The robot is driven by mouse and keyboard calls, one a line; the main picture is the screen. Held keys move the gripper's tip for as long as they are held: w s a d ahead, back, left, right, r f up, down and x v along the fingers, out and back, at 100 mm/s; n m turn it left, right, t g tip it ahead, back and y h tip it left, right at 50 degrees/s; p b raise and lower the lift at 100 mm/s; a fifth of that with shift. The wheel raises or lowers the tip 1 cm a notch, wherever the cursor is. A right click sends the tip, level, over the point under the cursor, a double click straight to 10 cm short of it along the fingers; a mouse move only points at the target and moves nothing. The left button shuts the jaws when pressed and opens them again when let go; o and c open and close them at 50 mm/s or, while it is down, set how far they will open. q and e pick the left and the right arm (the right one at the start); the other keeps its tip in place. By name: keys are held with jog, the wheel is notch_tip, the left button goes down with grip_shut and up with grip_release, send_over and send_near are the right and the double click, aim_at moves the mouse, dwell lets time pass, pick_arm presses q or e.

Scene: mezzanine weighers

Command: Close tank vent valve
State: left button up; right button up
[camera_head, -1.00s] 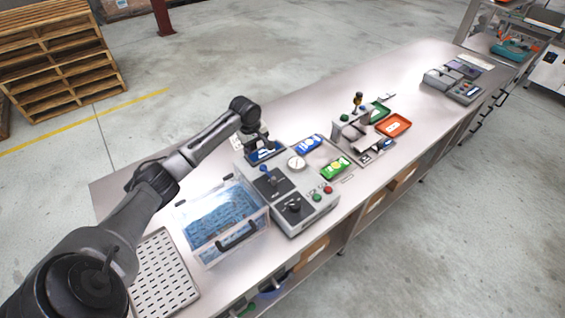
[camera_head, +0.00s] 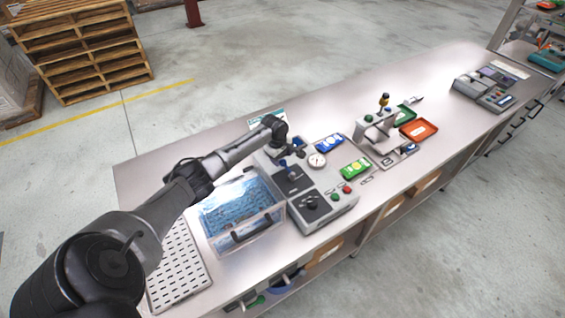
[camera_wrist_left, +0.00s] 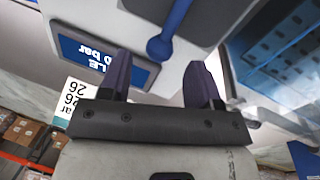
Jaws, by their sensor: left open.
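A grey control unit (camera_head: 327,199) stands on the bench, with dark panels, a black knob (camera_head: 311,202) and a round gauge (camera_head: 317,160). In the left wrist view a blue lever with a ball end (camera_wrist_left: 161,47) lies against the unit's pale housing. No label naming it as the vent valve is readable. My left gripper (camera_wrist_left: 160,82) is open and empty, with the ball end just beyond and between its dark fingertips; I cannot tell if they touch. In the head view the gripper (camera_head: 286,150) is at the unit's back left, partly hidden by its own wrist. My right gripper is not in view.
A clear tank of blue liquid (camera_head: 242,217) stands left of the unit, close under my left arm. A perforated tray (camera_head: 178,268) lies at the near left. Blue (camera_head: 329,143) and green (camera_head: 356,168) boxes and a red tray (camera_head: 418,130) lie to the right.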

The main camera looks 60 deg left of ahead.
aim_at(282, 161)
pick_arm(q)
jog(key=shift+w+a+f+b, duration=0.1)
jog(key=shift+w+f+b, duration=0.1)
jog(key=shift+f, duration=0.65)
jog(key=shift+w+f+b, duration=0.1)
jog(key=shift+w+f, duration=0.05)
jog(key=shift+f, duration=0.7)
jog(key=shift+c, duration=0.3)
grip_shut()
